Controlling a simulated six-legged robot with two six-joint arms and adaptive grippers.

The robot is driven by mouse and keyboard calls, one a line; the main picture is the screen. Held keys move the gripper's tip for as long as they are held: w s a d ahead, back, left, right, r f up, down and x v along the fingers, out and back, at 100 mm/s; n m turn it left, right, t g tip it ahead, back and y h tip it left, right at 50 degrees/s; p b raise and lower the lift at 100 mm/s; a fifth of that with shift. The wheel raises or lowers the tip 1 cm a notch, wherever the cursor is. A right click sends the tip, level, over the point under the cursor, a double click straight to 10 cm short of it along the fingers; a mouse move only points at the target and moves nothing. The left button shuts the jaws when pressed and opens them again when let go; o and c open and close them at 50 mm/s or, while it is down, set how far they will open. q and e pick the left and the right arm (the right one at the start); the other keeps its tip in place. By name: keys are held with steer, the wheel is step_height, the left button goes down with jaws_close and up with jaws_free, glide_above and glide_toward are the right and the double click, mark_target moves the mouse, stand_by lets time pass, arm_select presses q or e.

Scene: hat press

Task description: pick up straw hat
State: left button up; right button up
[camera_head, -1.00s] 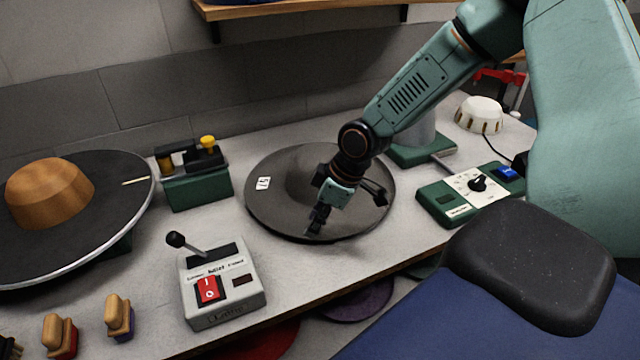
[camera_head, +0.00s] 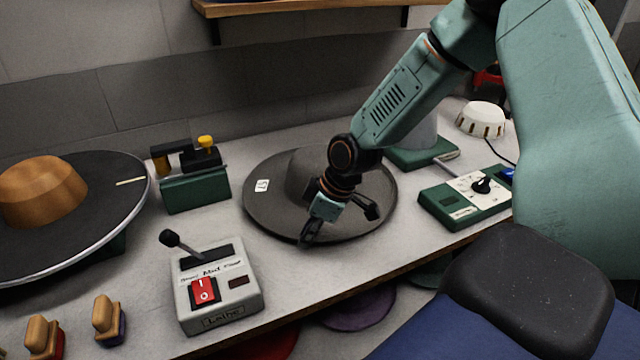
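A dark grey wide-brimmed hat (camera_head: 275,220) lies brim down on the bench, with a small white tag on the left of its brim. No straw-coloured hat shows; I cannot tell whether this one is straw. My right gripper (camera_head: 340,228) hangs over the front of the brim, its two fingers spread apart and nothing between them. One finger is near the front brim edge and the other is to the right; contact cannot be told. The gripper and wrist hide part of the crown. My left gripper is out of view.
A grey lathe control box (camera_head: 218,290) with a lever and red switch stands front left. A wooden block on a round dark disc (camera_head: 100,205) is far left. A green device (camera_head: 195,190) stands behind; a green dial box (camera_head: 468,200) is at right.

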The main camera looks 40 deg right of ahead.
jaws_close()
step_height(320, 180, up, 10)
steer(key=p, duration=0.4)
stand_by(0.3)
steer(key=shift+c, duration=1.1)
jaws_free()
jaws_close()
